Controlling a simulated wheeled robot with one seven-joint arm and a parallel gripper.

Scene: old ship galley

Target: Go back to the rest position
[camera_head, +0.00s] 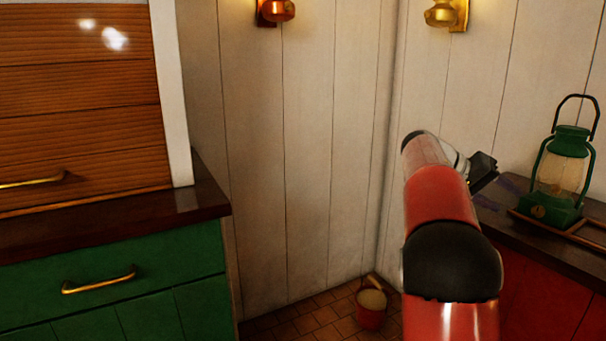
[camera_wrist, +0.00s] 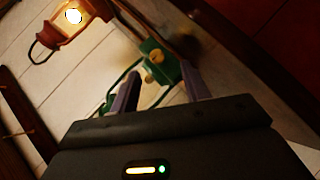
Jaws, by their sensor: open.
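My red arm reaches forward on the right of the head view, with my gripper (camera_head: 484,172) at its far end, beside the right counter. In the wrist view my gripper (camera_wrist: 160,92) has its two fingers apart, with nothing seen held between them. A green lantern (camera_head: 564,175) stands on the right counter, to the right of my gripper and apart from it in the head view. In the wrist view a green lantern (camera_wrist: 155,65) shows tilted and partly hidden beyond the fingers.
A dark counter (camera_head: 514,206) over red fronts is at right. A wooden tray edge (camera_head: 580,236) lies by the lantern. A green cabinet (camera_head: 110,283) stands at left. A red bucket (camera_head: 371,316) is on the tiled floor (camera_head: 318,320) in the corner. Wall lamps hang above.

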